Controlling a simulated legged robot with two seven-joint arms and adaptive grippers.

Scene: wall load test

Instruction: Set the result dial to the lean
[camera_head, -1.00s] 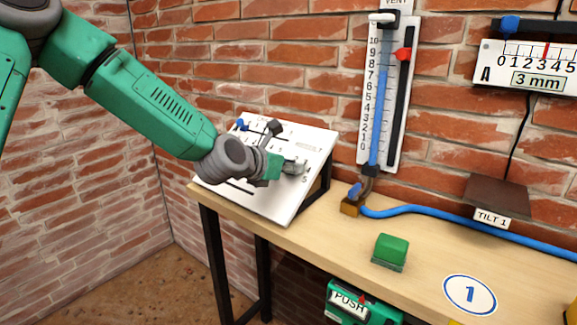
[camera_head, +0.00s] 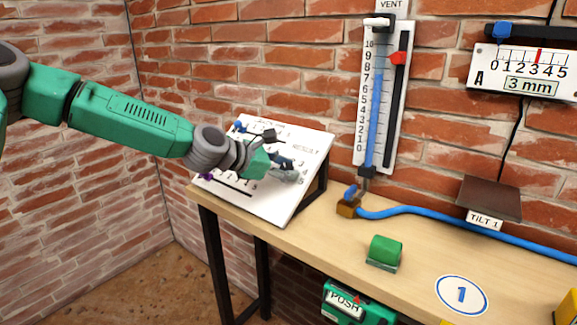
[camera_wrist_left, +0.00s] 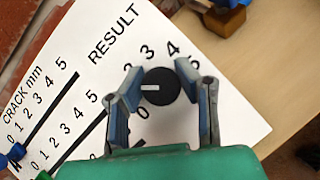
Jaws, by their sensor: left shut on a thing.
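The result dial (camera_wrist_left: 162,87) is a round black knob with a white mark on a white sloped panel (camera_wrist_left: 240,125). My left gripper (camera_wrist_left: 165,100) is around it, one finger on each side. The white mark points left in the left wrist view, toward a finger that hides part of the scale. The 0, 3 and 4 show around the knob. In the head view, my left gripper (camera_head: 288,168) covers the dial. A brown plate labelled TILT 1 (camera_head: 489,198) is on the wall at right. My right gripper is out of view.
A blue slider knob (camera_wrist_left: 16,153) sits at the low end of the panel's crack scale. A wall gauge (camera_head: 530,70) reads 3 mm. A blue tube column (camera_head: 373,115) stands on a scale with a red pointer (camera_head: 399,58). A green block (camera_head: 385,251) lies on the bench (camera_head: 330,225).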

